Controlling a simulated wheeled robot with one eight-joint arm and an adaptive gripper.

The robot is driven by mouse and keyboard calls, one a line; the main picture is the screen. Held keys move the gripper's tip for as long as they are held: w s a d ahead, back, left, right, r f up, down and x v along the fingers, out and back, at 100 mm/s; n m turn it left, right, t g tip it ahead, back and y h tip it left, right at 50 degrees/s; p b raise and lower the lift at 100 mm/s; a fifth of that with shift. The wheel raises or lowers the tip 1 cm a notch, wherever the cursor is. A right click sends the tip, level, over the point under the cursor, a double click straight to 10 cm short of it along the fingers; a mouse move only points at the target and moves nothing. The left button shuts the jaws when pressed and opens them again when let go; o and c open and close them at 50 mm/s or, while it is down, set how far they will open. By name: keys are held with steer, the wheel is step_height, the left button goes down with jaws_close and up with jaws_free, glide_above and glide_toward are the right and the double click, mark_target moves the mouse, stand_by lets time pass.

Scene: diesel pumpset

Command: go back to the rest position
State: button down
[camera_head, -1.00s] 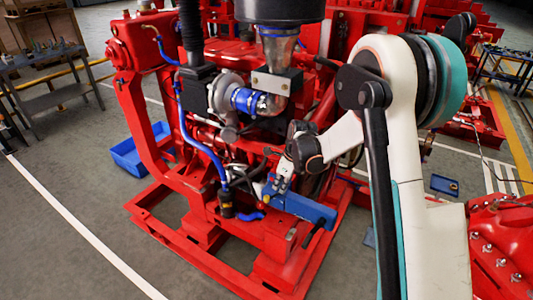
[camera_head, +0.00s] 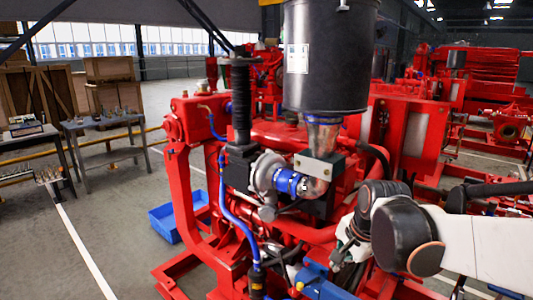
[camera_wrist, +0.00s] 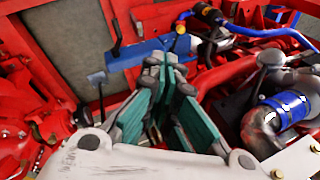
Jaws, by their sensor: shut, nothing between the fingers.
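My gripper (camera_wrist: 166,66) shows in the wrist view with its teal-padded fingers shut and empty. It points toward the blue bracket (camera_wrist: 150,52) on the red diesel pumpset (camera_wrist: 60,15); whether it touches anything cannot be told. In the head view the red pumpset (camera_head: 185,180) stands in the middle, with a black air filter (camera_head: 325,60) on top and a silver turbocharger with a blue hose (camera_head: 290,181). My arm comes in from the right edge, its wrist in front of the pumpset's right side. The fingers are not clear there.
A blue bin (camera_head: 165,222) lies on the floor left of the pumpset. A grey work table (camera_head: 105,157) and wooden crates (camera_head: 45,92) stand at the far left. More red machines (camera_head: 485,75) fill the back right. The floor at the left front is clear.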

steer(key=s+r+n+t, duration=0.1)
steer(key=s+n, duration=0.5)
steer(key=s, duration=0.2)
steer(key=s+d+r+n+t+h, duration=0.1)
steer(key=s+n, duration=0.5)
steer(key=s, duration=0.3)
steer(key=shift+s+d+t, duration=0.2)
steer(key=shift+d+t, duration=0.1)
steer(key=shift+t, duration=0.1)
